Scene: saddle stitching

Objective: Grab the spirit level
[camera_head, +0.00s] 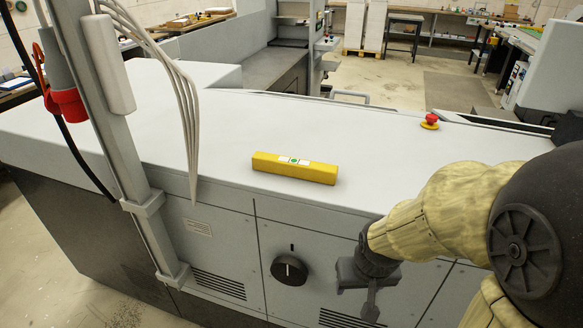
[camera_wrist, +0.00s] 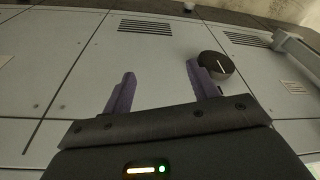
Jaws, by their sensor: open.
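The yellow spirit level (camera_head: 294,167) lies flat on the pale grey machine top (camera_head: 230,135), near its front edge. My gripper (camera_head: 370,308) hangs in front of the machine's front panels, below the level of the top, to the right of and lower than the spirit level. In the wrist view my gripper (camera_wrist: 160,85) has its two fingers wide apart with nothing between them. The spirit level does not show in the wrist view.
A black rotary knob (camera_head: 289,269) sticks out of the front panel, left of my gripper; it also shows in the wrist view (camera_wrist: 216,65). A grey post (camera_head: 110,130) with hanging cables stands left. A red emergency button (camera_head: 431,120) sits at right. The top around the level is clear.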

